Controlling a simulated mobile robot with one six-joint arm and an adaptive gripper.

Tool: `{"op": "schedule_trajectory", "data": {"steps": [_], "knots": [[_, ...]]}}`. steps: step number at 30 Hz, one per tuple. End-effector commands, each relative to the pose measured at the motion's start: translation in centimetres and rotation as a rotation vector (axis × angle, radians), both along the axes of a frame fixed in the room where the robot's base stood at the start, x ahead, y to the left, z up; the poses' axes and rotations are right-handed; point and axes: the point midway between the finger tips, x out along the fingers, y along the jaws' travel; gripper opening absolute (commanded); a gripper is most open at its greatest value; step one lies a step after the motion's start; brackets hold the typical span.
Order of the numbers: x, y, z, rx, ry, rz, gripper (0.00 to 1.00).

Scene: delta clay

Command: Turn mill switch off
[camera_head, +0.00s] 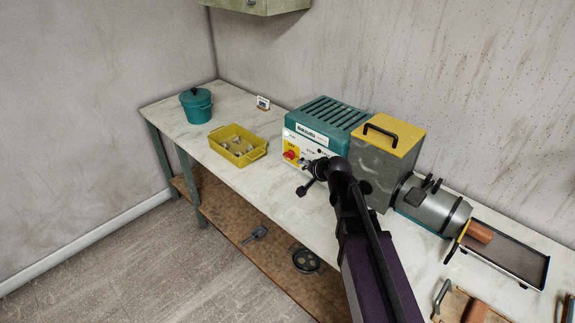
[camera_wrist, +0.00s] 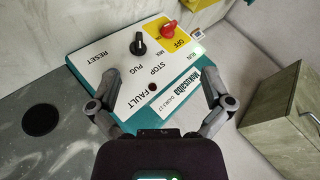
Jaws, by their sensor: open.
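The mill (camera_head: 330,117) is a teal and grey machine with a yellow lid, standing on the bench. Its white control panel faces the front. A red rotary switch (camera_head: 290,155) sits on a yellow plate there. In the wrist view, the red switch (camera_wrist: 169,28) lies near an "OFF" label. A black knob (camera_wrist: 138,45) beside it is ringed by "STOP", "PUG" and "MIX". My gripper (camera_head: 308,178) is open in front of the panel. In the wrist view, the fingers of my gripper (camera_wrist: 157,78) are spread wide and empty, with the panel between them and both controls beyond the tips.
A yellow bin (camera_head: 238,154) and a teal lidded pot (camera_head: 196,106) stand to the left on the bench. A metal barrel (camera_head: 435,208) and a dark tray (camera_head: 510,256) lie to the right. A small dark fault lamp (camera_wrist: 152,87) is on the panel.

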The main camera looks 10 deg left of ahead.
Motion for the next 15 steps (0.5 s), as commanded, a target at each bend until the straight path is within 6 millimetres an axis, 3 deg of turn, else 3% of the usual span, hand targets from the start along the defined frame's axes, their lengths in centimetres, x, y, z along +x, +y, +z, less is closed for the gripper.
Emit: {"op": "schedule_trajectory", "data": {"steps": [1,6,15], "knots": [[1.7,1.5,-0.7,0.068,-0.035,-0.033,1.0],[5.6,5.6,0.5,0.333,-0.143,-0.164,1.0],[10.6,10.5,2.0,0.83,-0.273,-0.405,1.0]]}}
